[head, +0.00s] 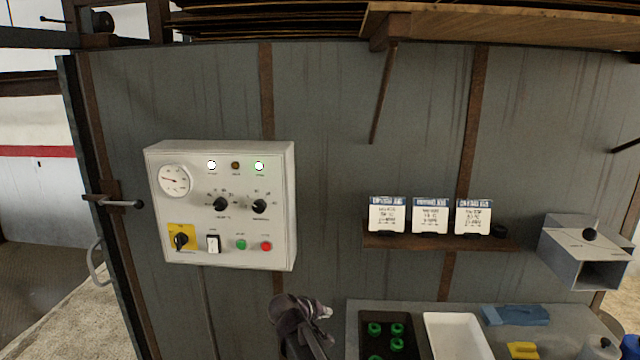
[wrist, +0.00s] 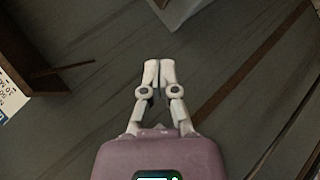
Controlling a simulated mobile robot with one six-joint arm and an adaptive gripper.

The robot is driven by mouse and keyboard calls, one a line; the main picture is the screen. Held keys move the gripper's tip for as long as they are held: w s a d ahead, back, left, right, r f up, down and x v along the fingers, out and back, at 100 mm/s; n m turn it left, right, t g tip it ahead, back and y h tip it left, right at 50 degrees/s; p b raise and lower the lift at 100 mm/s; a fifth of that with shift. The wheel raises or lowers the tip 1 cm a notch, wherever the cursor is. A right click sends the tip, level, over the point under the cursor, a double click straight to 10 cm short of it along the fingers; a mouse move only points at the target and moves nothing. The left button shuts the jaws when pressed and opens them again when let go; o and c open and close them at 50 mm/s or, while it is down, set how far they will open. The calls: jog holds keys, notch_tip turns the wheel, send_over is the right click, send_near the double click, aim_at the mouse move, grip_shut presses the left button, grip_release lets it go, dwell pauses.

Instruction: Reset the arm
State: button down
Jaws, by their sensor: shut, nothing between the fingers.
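My gripper (head: 322,312) is at the bottom middle of the head view, in front of the grey wall panel and left of the worktop. In the wrist view my gripper (wrist: 159,66) has its two fingertips together with nothing between them. The fingers point toward the top of that view, with the grey panel (wrist: 220,100) behind them.
A white control box (head: 220,205) with dials, switches and lamps hangs left of my gripper. A shelf (head: 440,242) holds three labelled cards. A worktop (head: 352,325) carries a dark tray with green rings, a white tray (head: 458,335) and a blue item (head: 515,315). A metal bracket (head: 585,250) is at right.

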jog(key=s+d+f+m+g+y, duration=0.3)
jog(key=s+d+g, duration=0.1)
jog(key=s+d, duration=0.3)
jog(key=s+d+f+m+g+y, duration=0.3)
jog(key=s+d, duration=0.5)
jog(key=s, duration=0.3)
jog(key=shift+d+f+g+y, duration=0.25)
jog(key=shift+f+g+y, duration=0.2)
jog(key=shift+f, duration=0.25)
dwell(0.8)
